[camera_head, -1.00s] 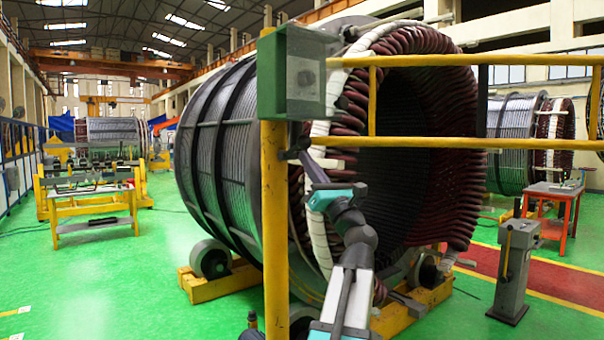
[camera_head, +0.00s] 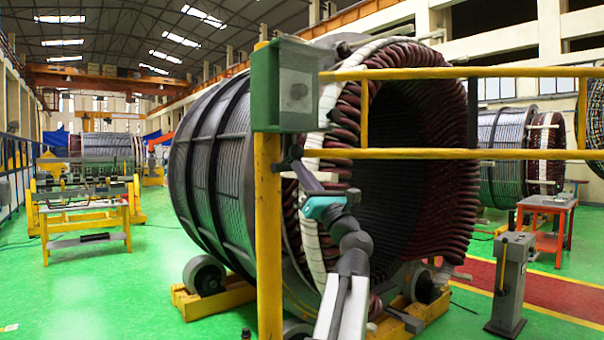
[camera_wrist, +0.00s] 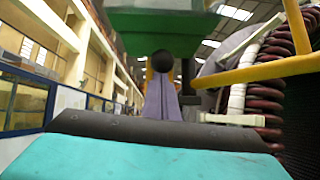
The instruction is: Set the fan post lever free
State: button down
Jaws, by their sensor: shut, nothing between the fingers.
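A green box (camera_head: 285,85) with a dark round spot on its grey face sits on top of a yellow post (camera_head: 268,220). My gripper (camera_head: 287,164) is shut and empty close to this post, just below the box; I cannot tell whether it touches. In the wrist view my shut fingers (camera_wrist: 162,88) point at a black ball-shaped knob (camera_wrist: 162,61) under the green box (camera_wrist: 165,28). A short grey post (camera_head: 510,280) with an upright lever (camera_head: 502,262) stands on the floor at the right. I cannot tell which of these is the fan post lever.
Yellow rails (camera_head: 440,154) run right from the post, in front of a large stator (camera_head: 215,150) with dark red windings. A red table (camera_head: 548,212) stands behind the grey post. A yellow workbench (camera_head: 85,222) is at the left. Green floor between is clear.

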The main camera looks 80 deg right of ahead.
jog(key=b+v, duration=0.6)
jog(key=v, duration=0.5)
jog(key=shift+a+f+b, duration=0.3)
jog(key=shift+f+b, duration=0.05)
jog(key=shift+w, duration=0.1)
dwell(0.5)
